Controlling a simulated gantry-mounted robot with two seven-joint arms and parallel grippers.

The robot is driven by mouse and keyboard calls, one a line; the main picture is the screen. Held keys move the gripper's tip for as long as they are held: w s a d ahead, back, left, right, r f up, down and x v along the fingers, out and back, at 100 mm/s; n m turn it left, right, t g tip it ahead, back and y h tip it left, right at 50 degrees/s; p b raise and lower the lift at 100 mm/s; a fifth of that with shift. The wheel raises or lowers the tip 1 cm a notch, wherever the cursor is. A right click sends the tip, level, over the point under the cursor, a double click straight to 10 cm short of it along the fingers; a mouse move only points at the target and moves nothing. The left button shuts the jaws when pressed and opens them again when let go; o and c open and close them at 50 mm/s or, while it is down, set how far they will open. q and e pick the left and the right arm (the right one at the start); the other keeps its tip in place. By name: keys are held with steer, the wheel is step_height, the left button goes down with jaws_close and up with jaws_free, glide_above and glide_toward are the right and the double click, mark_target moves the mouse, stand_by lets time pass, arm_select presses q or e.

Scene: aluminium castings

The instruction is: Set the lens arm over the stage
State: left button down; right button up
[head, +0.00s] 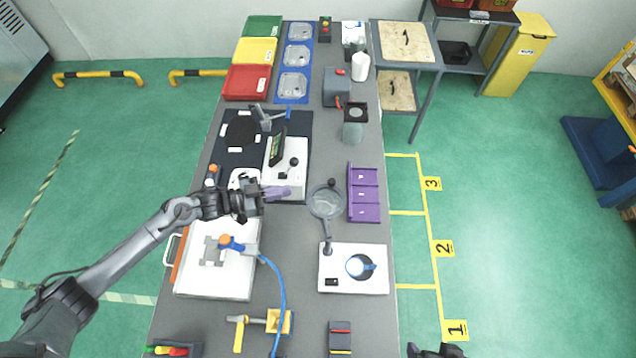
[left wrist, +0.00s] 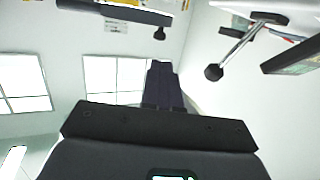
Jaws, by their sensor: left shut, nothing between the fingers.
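The lens arm (head: 327,229) stands on a white base plate (head: 340,287) right of centre in the head view. Its round lens (head: 325,203) points away from the stage, toward the back, with a dark knob (head: 332,183) at its far rim. The stage (head: 361,267) is a round spot on the base plate, uncovered. My left gripper (head: 287,191) is shut and empty, to the left of the lens and apart from it. Its shut fingers (left wrist: 163,88) also show in the left wrist view. My right gripper (head: 435,351) is cut off at the bottom edge.
A white device with a screen (head: 278,147) and ball-ended lever stands just behind my left gripper. A purple divided tray (head: 364,193) is right of the lens. A white board (head: 215,280) with a blue hose lies front left.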

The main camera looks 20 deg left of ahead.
mark_target(330, 209)
arm_select(q)
steer(key=p+x, duration=0.1)
steer(key=x, duration=0.9)
steer(key=shift+w+d, duration=0.3)
steer(key=shift+d, duration=0.1)
steer(key=shift+w+f, duration=0.1)
